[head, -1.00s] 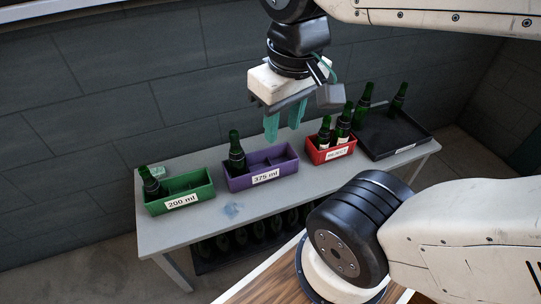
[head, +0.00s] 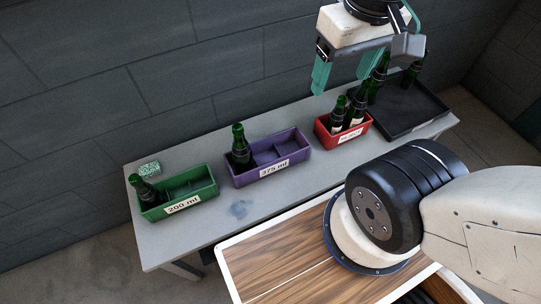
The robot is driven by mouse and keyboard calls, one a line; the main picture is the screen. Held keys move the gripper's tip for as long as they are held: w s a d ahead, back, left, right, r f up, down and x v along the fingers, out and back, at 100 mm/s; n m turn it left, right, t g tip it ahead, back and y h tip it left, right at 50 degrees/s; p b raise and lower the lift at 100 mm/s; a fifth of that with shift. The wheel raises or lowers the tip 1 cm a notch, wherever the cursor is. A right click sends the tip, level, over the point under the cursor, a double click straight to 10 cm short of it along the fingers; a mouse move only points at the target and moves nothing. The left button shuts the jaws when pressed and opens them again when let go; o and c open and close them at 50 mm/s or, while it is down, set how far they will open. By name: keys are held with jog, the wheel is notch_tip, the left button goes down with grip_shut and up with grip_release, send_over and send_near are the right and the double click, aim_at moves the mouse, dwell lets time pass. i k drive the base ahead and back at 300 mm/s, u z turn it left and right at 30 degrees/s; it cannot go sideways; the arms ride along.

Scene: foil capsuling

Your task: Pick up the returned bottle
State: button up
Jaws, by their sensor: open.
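Two dark green bottles stand in the black tray (head: 425,120) at the right end of the grey table; one bottle (head: 379,80) is at its left side and the other (head: 411,76) at the back. I cannot tell by sight which bottle is the returned one. My gripper (head: 342,82) is open and empty. In the picture its teal fingers hang above the red box, just left of the tray bottles, and its right finger is close to the left one. The gripper body partly hides the tops of both bottles.
Two bottles stand in the red labelled box (head: 328,143), one bottle in the purple 375 ml box (head: 240,180), and one leans in the green 200 ml box (head: 204,197). A small speckled block (head: 149,169) lies behind the green box. A wooden-topped surface (head: 285,262) is in front.

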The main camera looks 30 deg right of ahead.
aim_at(379, 77)
jog(key=u, duration=1.2)
jog(key=k, duration=1.2)
jog(key=z, duration=1.75)
jog(key=i, duration=0.5)
jog(key=z, duration=0.05)
